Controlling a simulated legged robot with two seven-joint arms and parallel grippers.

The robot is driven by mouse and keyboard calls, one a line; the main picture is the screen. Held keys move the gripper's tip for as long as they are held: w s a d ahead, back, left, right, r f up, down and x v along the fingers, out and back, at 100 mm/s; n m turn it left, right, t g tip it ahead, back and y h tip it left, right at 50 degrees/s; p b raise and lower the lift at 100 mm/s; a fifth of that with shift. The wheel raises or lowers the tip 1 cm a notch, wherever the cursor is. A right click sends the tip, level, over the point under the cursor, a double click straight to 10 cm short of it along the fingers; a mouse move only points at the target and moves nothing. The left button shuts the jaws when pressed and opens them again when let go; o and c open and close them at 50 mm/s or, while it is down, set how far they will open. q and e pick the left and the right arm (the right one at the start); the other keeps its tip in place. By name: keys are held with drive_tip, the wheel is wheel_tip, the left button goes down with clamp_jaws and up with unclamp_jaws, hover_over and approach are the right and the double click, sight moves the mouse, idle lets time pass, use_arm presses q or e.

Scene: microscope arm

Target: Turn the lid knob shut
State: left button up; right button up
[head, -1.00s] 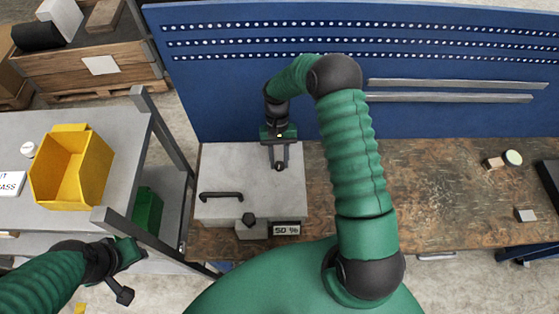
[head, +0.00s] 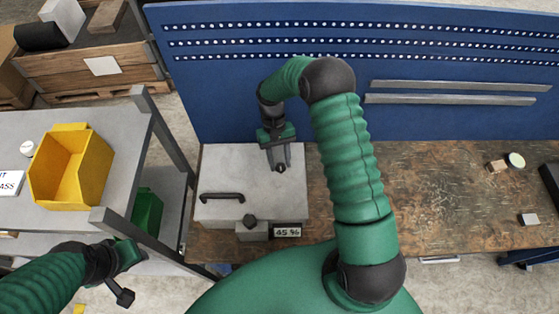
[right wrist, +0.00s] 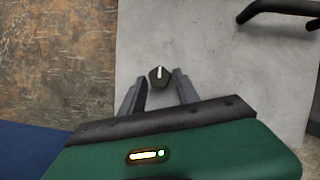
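The lid knob (right wrist: 159,76) is small and dark with a white pointer line, on the pale grey lid (right wrist: 215,50). In the right wrist view it sits between the fingertips of my right gripper (right wrist: 158,82), with a small gap on each side. In the head view the right gripper (head: 279,164) is over the right part of the lid (head: 235,170), and the knob (head: 281,168) shows dark by its tips. A display (head: 287,232) on the box front reads 45 %. My left gripper (head: 126,272) hangs at lower left, away from the box; its opening is unclear.
A black handle (head: 222,197) is on the lid's left part. A second dark knob (head: 249,220) is at the box front. A yellow bin (head: 70,170) stands on the grey table at left. The wooden bench (head: 440,190) is mostly clear at right.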

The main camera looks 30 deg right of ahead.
drive_tip(key=shift+o, duration=1.1)
drive_tip(key=shift+s, duration=0.1)
drive_tip(key=b+v, duration=0.4)
drive_tip(key=v, duration=1.3)
drive_tip(key=shift+f, duration=0.2)
